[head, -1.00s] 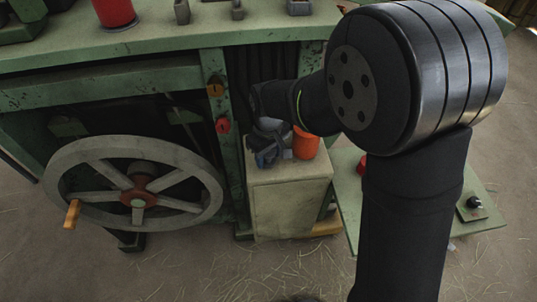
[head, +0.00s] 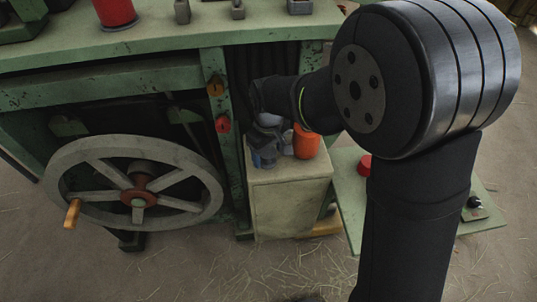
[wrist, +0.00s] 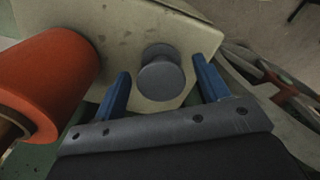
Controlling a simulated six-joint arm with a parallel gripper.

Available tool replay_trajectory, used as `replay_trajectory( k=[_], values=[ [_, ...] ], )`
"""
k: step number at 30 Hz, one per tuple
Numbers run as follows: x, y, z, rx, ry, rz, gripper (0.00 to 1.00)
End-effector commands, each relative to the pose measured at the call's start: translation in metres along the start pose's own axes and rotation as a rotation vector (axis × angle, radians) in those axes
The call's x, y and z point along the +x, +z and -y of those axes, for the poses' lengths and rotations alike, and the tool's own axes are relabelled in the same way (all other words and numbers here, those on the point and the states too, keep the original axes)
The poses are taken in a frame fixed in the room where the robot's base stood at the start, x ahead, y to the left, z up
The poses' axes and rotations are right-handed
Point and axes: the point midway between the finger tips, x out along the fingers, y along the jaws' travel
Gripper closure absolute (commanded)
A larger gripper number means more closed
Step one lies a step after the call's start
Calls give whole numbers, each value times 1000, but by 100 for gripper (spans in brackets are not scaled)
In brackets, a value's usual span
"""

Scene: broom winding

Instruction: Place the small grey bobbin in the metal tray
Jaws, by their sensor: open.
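The small grey bobbin (wrist: 160,72) stands on the cream cabinet top in the wrist view, with its round end facing the camera. My gripper (wrist: 162,67) is open, with one blue finger to each side of the bobbin in the picture and visible gaps on both sides. I cannot tell whether the fingertips are level with it. In the head view my gripper (head: 264,157) is over the left part of the cabinet top, and the bobbin cannot be made out there. I cannot identify a metal tray in either view.
An orange spool (head: 306,142) stands close right of my gripper; in the wrist view it (wrist: 45,80) is at left. The cream cabinet (head: 290,205) stands beside the green machine and its spoked handwheel (head: 90,170). A green side table (head: 348,205) with a red object (head: 364,165) is at right.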

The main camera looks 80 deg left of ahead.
Motion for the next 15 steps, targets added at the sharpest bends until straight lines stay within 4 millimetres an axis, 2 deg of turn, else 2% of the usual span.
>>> replay_trajectory(
  k=[9, 15],
  values=[
    [-70, -1, 0, 0, 2, -5, 32],
    [-98, 0, 0, 0, 1, -2, 32]
  ],
)
